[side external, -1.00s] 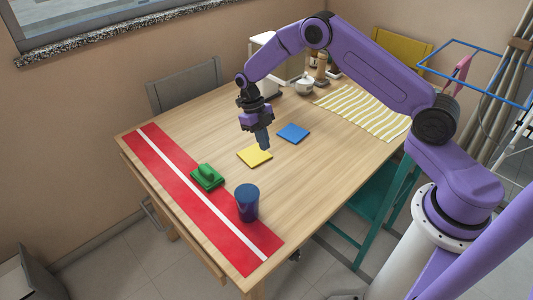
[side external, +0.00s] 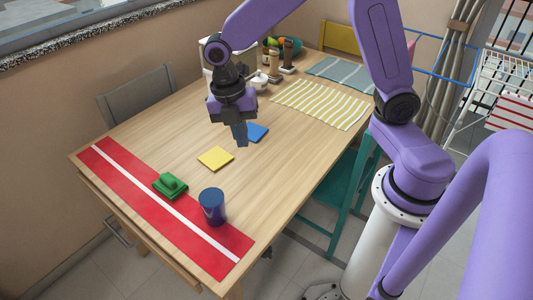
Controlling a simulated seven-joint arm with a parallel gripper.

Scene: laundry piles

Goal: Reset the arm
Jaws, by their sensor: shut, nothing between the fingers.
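My gripper (side external: 241,140) is shut and empty, pointing down above the table. In the picture it hangs in front of the blue square cloth (side external: 257,131) and hides part of it. The yellow square cloth (side external: 215,158) lies flat, a little to the left and nearer. A green object with a raised top (side external: 171,185) sits on the red runner (side external: 212,258) with the white stripe. A dark blue cup (side external: 212,207) stands upright at the runner's right edge.
The wooden table (side external: 280,170) is bare in its middle. A yellow-striped cloth (side external: 320,103) and a grey-blue cloth (side external: 342,73) lie toward the back. Bottles (side external: 288,55), a fruit bowl (side external: 275,45) and a white teapot (side external: 259,81) stand at the back. A grey chair (side external: 140,103) is at the left side.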

